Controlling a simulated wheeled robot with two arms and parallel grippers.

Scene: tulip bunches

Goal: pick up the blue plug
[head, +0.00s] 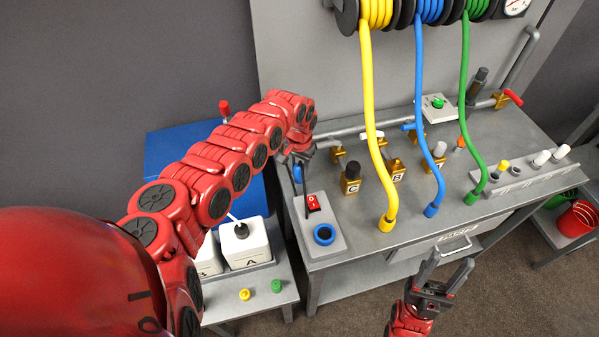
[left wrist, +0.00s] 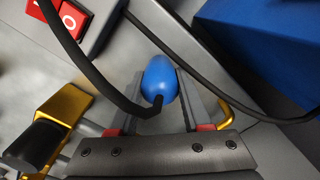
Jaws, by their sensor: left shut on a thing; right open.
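The blue plug (left wrist: 160,78) is a rounded blue body with a black cord, seen in the left wrist view between the fingers of my left gripper (left wrist: 165,95). My left gripper is shut on it. In the head view, a small blue part of the plug (head: 298,173) shows just below my left gripper (head: 299,158), by the left end of the grey bench. I cannot tell whether the plug touches anything below it. My right gripper (head: 452,264) is open and empty in front of the bench.
A grey box with a red switch (head: 313,203) and blue ring socket (head: 324,235) sits at the bench's left corner. Yellow (head: 369,110), blue (head: 421,110) and green (head: 468,110) hoses hang to the bench.

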